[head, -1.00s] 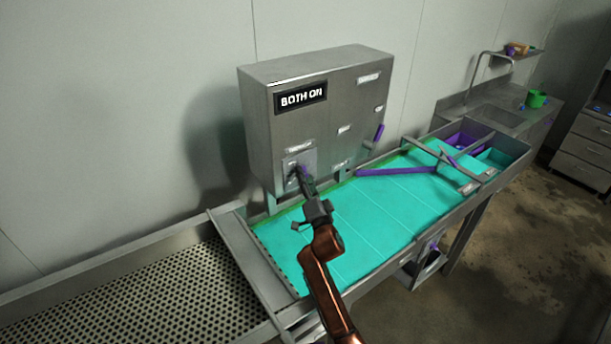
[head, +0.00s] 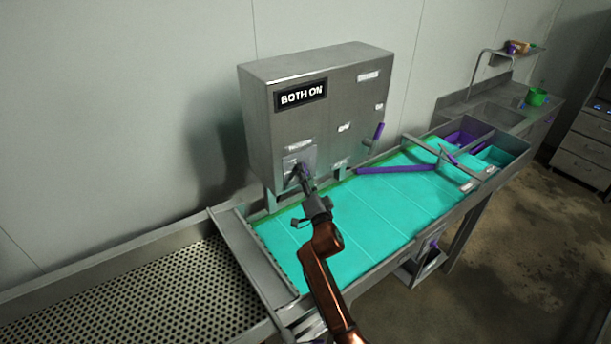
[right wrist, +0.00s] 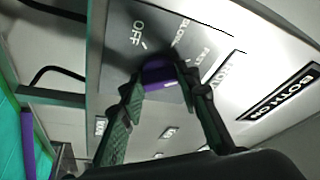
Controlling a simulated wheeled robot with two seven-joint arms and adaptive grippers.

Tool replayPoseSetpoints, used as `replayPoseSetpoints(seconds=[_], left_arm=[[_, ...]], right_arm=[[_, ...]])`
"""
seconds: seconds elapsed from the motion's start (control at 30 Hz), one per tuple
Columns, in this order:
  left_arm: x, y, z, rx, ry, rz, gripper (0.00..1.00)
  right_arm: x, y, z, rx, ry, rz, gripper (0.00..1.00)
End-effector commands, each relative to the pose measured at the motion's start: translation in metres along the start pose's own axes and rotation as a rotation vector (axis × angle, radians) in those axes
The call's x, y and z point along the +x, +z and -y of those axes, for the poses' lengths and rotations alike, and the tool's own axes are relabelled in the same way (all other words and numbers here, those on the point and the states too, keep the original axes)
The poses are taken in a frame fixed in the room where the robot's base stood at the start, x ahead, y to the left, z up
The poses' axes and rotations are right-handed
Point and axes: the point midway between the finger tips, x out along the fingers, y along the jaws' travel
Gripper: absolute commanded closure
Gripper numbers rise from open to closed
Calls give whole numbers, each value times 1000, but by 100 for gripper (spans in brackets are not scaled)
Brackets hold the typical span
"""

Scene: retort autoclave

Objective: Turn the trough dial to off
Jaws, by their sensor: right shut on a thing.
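The trough dial (right wrist: 160,73) is a purple knob on a grey plate (right wrist: 115,60) with printed marks; OFF and SLOW can be read, and another mark is partly covered. The plate (head: 291,162) is low on the front of the steel control box (head: 345,110). My right gripper (head: 303,175) reaches up to this plate. In the right wrist view its two fingers (right wrist: 163,88) are shut on the dial, one on each side. The dial's pointer direction is hidden. The box's display (head: 301,95) reads BOTH ON. My left gripper is not in view.
A turquoise trough (head: 380,205) lies below the box, with a purple bar (head: 395,169) across it. A perforated tray (head: 150,300) is at the left. A purple-handled lever (head: 378,131) is at the box's right side. A sink counter stands at the back right.

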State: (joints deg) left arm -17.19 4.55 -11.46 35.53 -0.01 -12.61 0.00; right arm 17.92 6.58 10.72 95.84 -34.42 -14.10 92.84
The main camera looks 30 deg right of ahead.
Motion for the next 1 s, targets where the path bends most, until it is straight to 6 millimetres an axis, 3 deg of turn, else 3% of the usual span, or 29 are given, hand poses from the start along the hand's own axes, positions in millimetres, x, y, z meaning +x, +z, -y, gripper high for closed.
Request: replayPoseSetpoints(seconds=[0.47, 1.0], left_arm=[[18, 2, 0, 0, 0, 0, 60], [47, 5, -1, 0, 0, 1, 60]], right_arm=[[0, 1, -4, -155, -65, 0, 94], [0, -1, -7, -623, -257, 1, 94]])
